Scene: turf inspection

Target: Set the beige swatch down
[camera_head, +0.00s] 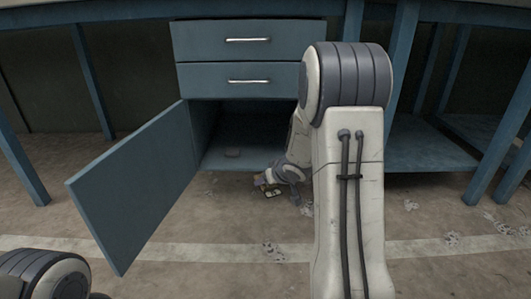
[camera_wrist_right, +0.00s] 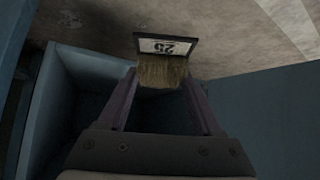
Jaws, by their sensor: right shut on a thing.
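The beige swatch (camera_wrist_right: 160,74) is a tan, fibrous piece with a black-edged white card marked with a number, which reads upside down in the right wrist view. My right gripper (camera_wrist_right: 160,92) is shut on it, with one finger on each side. In the head view my right gripper (camera_head: 269,184) is low in front of the open cabinet, and the swatch's card (camera_head: 272,193) shows as a small pale patch. The swatch appears held near the cabinet's bottom front edge; whether it touches anything cannot be told. My left gripper is out of view.
The blue cabinet (camera_head: 248,84) has two shut drawers above an open compartment. Its door (camera_head: 140,185) stands open to the left. Pale scraps (camera_head: 273,252) lie on the brown ground. Blue table legs (camera_head: 20,160) stand at both sides.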

